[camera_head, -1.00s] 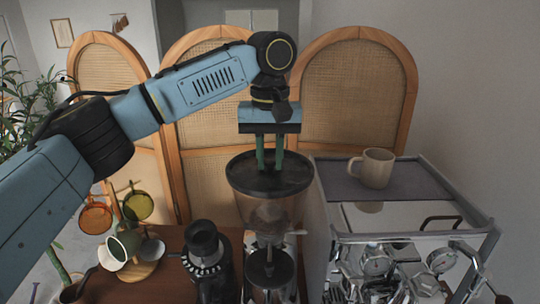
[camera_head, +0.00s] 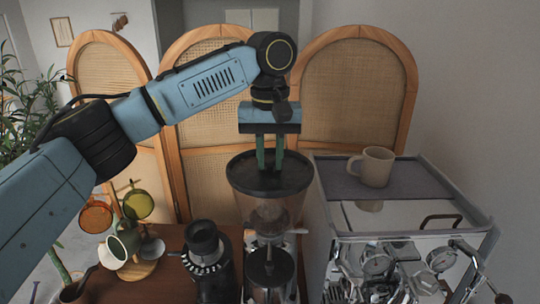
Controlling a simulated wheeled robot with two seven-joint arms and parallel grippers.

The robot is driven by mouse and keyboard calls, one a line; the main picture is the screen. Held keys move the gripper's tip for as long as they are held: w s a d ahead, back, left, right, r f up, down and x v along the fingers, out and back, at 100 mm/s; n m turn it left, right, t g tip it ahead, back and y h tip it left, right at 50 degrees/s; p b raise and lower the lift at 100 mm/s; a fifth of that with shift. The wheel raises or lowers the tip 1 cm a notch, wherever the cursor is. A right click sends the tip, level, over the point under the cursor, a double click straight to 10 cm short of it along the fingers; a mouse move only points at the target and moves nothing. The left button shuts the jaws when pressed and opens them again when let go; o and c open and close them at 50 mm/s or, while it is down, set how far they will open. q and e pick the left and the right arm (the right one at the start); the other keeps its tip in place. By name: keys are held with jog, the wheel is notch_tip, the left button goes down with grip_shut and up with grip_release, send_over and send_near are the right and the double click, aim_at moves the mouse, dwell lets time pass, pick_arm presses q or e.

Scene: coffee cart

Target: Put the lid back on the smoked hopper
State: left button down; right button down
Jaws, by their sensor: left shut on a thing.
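The smoked hopper (camera_head: 270,208) is a see-through, tapering cone on the grinder, in the middle of the camera_head view. A dark round lid (camera_head: 293,180) lies level at the hopper's top rim. Whether it is fully seated or slightly above the rim cannot be told. My left gripper (camera_head: 270,168) points straight down over the lid, with its two greenish fingers close together at the lid's middle. It is shut on the lid; the part between the fingertips is hard to make out. My right gripper is not in view.
A chrome espresso machine (camera_head: 410,217) stands close on the right, with a beige mug (camera_head: 377,167) on top. A smaller black grinder (camera_head: 205,258) and a cup stand with hanging cups (camera_head: 137,205) are at the left. A rattan screen (camera_head: 352,100) stands behind.

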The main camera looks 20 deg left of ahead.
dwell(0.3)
pick_arm(q)
jog(key=c, duration=0.7)
grip_release()
jog(key=shift+r, duration=3.45)
grip_shut()
